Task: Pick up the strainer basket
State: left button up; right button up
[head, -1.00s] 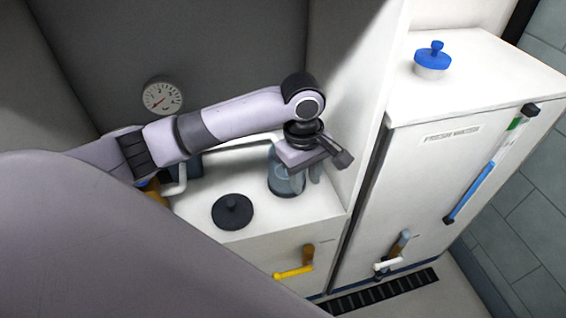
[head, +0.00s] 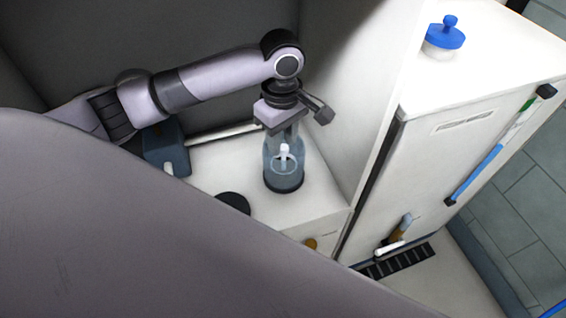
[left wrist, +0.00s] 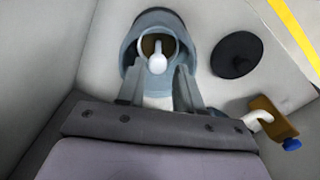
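The strainer basket (head: 285,153) shows as a white ring with an upright white handle inside a clear blue cylindrical housing (head: 284,181). The housing stands upright on a white cabinet, its top open. My left gripper (head: 284,139) points down at the housing's mouth, above the handle. In the left wrist view the two fingers (left wrist: 158,88) are apart, with the white handle (left wrist: 157,62) showing beyond and between their tips. Nothing is held. How deep the fingertips reach into the housing is unclear. My right gripper is not in view.
A black round lid (left wrist: 238,55) lies on the cabinet top beside the housing. A white wall rises close to the right of the housing. A taller white cabinet (head: 460,90) with a blue-knobbed cap (head: 445,36) stands further right. A dark blue box (head: 166,147) is at left.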

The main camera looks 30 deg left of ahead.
aim_at(284, 147)
pick_arm(q)
notch_tip(284, 147, down, 5)
jog(key=shift+w+d+r, duration=0.1)
grip_shut()
jog(key=shift+r, duration=0.1)
dwell(0.3)
notch_tip(284, 147, up, 18)
jog(key=p, duration=0.2)
jog(key=s+f+m+p, duration=0.1)
jog(key=s+f+m, duration=0.2)
jog(key=m, duration=1.1)
jog(key=shift+s+d+f, duration=0.25)
jog(key=shift+d+f, duration=0.15)
jog(key=shift+f, duration=0.55)
